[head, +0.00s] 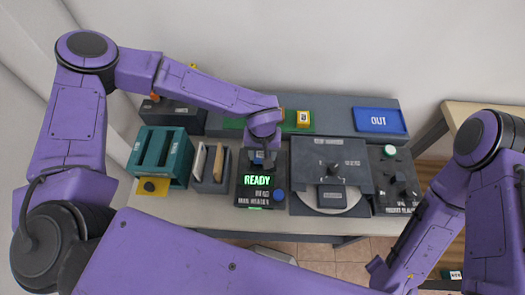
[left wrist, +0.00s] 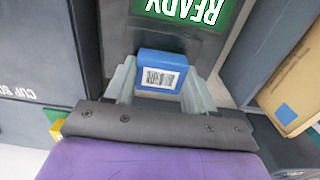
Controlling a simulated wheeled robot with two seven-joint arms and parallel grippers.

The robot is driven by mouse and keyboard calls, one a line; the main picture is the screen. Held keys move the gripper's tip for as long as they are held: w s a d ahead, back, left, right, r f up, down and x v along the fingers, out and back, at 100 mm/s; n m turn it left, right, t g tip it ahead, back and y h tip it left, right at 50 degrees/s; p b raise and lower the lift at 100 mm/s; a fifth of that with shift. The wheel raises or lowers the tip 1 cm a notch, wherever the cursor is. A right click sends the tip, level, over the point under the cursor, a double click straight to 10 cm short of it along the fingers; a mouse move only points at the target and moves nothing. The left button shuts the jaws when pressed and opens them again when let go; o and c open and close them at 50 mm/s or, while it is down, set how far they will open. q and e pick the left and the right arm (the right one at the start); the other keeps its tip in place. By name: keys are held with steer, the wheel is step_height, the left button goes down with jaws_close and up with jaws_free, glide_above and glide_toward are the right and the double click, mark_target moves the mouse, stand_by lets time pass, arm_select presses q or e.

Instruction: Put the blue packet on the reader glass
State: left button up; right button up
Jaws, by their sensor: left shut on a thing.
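The blue packet (left wrist: 162,72), with a white barcode label, is between the fingers of my left gripper (left wrist: 162,85) in the left wrist view. That gripper is shut on it. In the head view my left gripper (head: 262,153) points down over the back part of the dark reader (head: 243,198), behind its lit green READY screen (head: 257,180). The packet is mostly hidden there by the wrist. The reader glass cannot be made out clearly under the gripper, and I cannot tell whether the packet touches it. My right gripper is not visible, only its arm.
Left of the reader stand a grey rack (head: 211,183) with upright tan pieces and a teal slotted box (head: 160,157). Right are a grey machine with a round plate (head: 328,200) and a dark control box (head: 398,180). A blue OUT tray (head: 380,120) lies at the back.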

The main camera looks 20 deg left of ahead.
arm_select(q)
steer(key=shift+p, duration=0.5)
steer(key=shift+f, duration=0.2)
stand_by(0.7)
steer(key=shift+f, duration=0.4)
steer(key=o, duration=1.4)
steer(key=shift+c, duration=0.2)
